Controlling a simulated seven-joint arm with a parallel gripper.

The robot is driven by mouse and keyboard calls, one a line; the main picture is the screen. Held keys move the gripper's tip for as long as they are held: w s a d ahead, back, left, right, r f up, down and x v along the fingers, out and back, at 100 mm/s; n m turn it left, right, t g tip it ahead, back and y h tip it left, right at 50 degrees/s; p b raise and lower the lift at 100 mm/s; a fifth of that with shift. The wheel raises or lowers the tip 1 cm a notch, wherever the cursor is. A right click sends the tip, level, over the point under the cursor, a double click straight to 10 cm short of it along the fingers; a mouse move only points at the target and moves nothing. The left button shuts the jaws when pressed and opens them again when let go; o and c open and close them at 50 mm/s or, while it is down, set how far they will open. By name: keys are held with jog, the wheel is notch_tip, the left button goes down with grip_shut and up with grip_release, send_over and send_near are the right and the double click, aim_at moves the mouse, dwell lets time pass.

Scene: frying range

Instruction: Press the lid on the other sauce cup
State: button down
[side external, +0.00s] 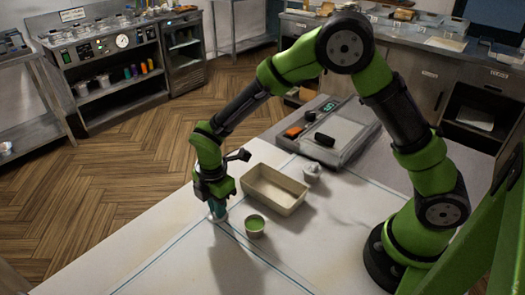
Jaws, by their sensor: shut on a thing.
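An open sauce cup (255,227) with green contents stands upright on the white worktop, just in front of a beige tray. My gripper (217,211) points down a little to the left of this cup, apart from it. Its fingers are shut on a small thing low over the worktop. A pale rounded edge (218,218) shows at the fingertips; it is too small and too covered to tell whether it is a lid or a second cup. I cannot make out a separate lid.
The empty beige tray (275,190) stands close behind the open cup. A small whitish object (312,173) is at its far right, and a grey device (328,132) with dark items is behind. The worktop (165,232) is clear to the left.

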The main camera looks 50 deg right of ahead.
jog(key=shift+r, duration=2.55)
jog(key=s+d+r, duration=0.2)
jog(key=s+r, duration=0.3)
jog(key=s, duration=0.6)
jog(key=shift+w+f, duration=0.15)
jog(key=shift+f, duration=2.6)
jog(key=shift+f, duration=0.2)
jog(key=c, duration=0.7)
grip_release()
